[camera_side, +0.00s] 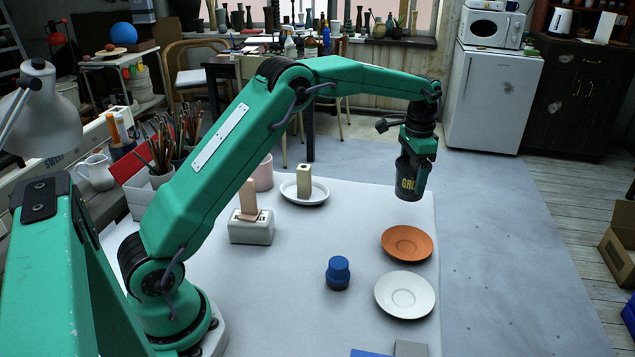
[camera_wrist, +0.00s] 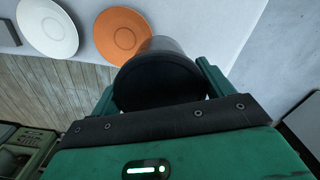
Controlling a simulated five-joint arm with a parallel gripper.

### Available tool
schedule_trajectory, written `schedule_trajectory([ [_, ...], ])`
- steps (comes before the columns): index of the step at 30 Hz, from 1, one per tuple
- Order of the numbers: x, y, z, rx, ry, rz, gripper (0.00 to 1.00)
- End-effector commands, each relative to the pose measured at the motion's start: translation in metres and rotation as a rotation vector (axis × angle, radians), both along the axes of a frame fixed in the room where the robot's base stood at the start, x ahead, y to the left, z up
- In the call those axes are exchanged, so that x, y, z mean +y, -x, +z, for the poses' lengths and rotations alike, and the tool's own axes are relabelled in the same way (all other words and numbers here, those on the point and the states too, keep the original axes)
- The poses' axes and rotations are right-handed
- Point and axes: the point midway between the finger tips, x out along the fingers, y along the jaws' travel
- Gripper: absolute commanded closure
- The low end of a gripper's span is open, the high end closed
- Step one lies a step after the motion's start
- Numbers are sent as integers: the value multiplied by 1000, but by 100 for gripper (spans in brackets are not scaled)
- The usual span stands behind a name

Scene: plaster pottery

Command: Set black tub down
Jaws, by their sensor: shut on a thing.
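My gripper (camera_side: 416,172) is shut on the black tub (camera_side: 406,181), which has yellowish lettering on its side. The tub hangs upright above the far right part of the white table, with a gap below it. In the wrist view the tub (camera_wrist: 158,77) shows between the two green fingers, its dark round end toward the camera. In the side view an orange saucer (camera_side: 407,243) lies below and in front of the tub. A white saucer (camera_side: 405,296) lies nearer the camera. The wrist view shows the orange saucer (camera_wrist: 122,36) just beyond the tub and the white saucer (camera_wrist: 47,27) to its left.
A blue jar (camera_side: 339,274) stands left of the saucers. A pale block holder (camera_side: 251,228), a white dish (camera_side: 304,195) with a beige block (camera_side: 304,181), and a pink cup (camera_side: 262,174) stand farther left. The table middle (camera_side: 330,228) is clear.

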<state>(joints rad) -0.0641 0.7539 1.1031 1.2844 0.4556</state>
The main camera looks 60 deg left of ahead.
Motion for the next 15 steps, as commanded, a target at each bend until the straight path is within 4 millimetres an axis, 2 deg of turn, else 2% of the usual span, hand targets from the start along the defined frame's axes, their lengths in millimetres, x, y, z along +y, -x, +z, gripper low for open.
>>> schedule_trajectory([
  [8,8,-3,-4,-1,0,2,53],
  [15,38,-12,-24,0,0,3,53],
])
